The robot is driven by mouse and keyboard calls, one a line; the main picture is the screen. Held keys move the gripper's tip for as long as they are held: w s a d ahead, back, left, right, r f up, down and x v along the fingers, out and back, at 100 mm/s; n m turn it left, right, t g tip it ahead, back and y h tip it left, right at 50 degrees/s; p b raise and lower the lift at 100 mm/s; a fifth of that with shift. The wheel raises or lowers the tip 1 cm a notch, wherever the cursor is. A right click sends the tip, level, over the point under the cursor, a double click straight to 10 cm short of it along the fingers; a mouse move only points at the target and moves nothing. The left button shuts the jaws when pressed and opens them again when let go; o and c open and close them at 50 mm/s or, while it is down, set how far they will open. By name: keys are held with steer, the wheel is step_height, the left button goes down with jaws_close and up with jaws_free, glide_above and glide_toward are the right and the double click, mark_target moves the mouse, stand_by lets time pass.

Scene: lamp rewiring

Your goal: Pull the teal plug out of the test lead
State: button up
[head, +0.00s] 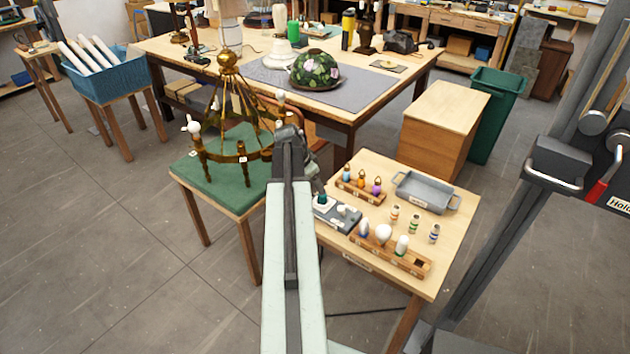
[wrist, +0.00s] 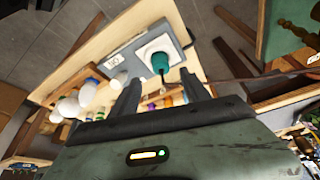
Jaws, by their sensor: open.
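The teal plug (wrist: 160,62) sits in a white round piece (wrist: 158,46) on a grey board (wrist: 128,54) in the wrist view; this piece seems to be the test lead's end. In the head view the teal plug (head: 322,199) is on the grey board (head: 338,217) at the small table's left edge, just right of my arm. My gripper (wrist: 160,77) is open and empty, its two fingers apart, with the plug showing between and beyond their tips. I cannot tell the remaining distance. In the head view my arm hides the fingertips.
A wooden rack with coloured bulbs (head: 361,190), a grey tray (head: 425,193), small jars and a bulb rack (head: 400,257) share the table. A brass chandelier (head: 238,150) stands on a green-topped stool (head: 222,190) to the left. Floor in front is clear.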

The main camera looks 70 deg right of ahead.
mark_target(322, 198)
steer(key=b+x, duration=0.7)
steer(key=x, duration=0.1)
steer(key=shift+w+a, duration=0.1)
steer(key=shift+w, duration=0.1)
steer(key=shift+r, duration=0.1)
jaws_close()
steer(key=shift+r+p, duration=2.45)
steer(key=shift+f, duration=0.15)
